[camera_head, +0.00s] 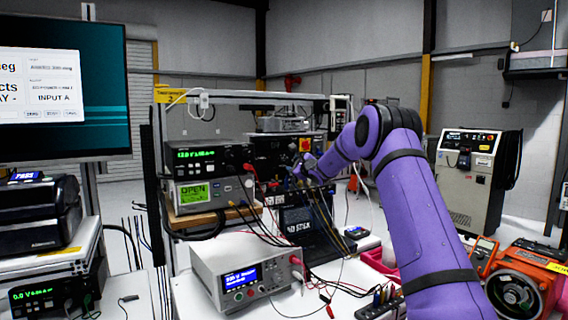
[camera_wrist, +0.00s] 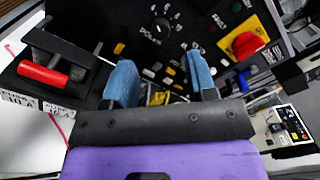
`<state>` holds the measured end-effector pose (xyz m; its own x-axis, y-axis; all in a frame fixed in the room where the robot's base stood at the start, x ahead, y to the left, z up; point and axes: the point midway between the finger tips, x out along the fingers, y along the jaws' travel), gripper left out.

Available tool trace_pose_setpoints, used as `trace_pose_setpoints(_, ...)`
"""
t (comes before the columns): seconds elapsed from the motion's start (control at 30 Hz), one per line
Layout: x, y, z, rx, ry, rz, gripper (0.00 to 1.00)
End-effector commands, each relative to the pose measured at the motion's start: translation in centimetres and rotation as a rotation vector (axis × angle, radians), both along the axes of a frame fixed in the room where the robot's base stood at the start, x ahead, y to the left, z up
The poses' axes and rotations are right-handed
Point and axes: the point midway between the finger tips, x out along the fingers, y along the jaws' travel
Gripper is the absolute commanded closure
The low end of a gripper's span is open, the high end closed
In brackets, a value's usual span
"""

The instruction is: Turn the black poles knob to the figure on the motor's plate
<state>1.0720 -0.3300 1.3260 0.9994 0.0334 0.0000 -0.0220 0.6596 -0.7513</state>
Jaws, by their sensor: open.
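The black poles knob (camera_wrist: 161,26) is on a black panel (camera_wrist: 128,22) in the wrist view, ringed by white marks, with the word POLES beside it. Its pointer setting is too small to read. My gripper (camera_wrist: 161,75) is open, its two blue fingertips apart. In the picture the knob lies above the gap between them, and nothing is held. In the head view my gripper (camera_head: 306,172) is at the front of the black control box (camera_head: 272,150), and the knob cannot be made out. No motor plate figure is readable; an orange machine (camera_head: 528,280) stands at the lower right.
A red emergency button (camera_wrist: 246,44) on a yellow plate is right of the knob. A red-handled lever (camera_wrist: 42,75) is at the left. Several cables (camera_head: 262,222) hang before the stacked instruments (camera_head: 208,190). A bench meter (camera_head: 240,275) stands in front on the white table.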

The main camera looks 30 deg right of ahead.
Motion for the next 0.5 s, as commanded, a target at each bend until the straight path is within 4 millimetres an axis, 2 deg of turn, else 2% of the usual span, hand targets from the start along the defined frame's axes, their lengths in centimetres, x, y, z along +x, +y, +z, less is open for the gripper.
trace_pose_setpoints(0.2, 3.6, 0.2, 0.0, 0.0, -0.002, 0.002, 0.48)
trace_pose_setpoints(0.5, 6.9, 0.3, -0.1, 0.0, 0.001, 0.002, 0.48)
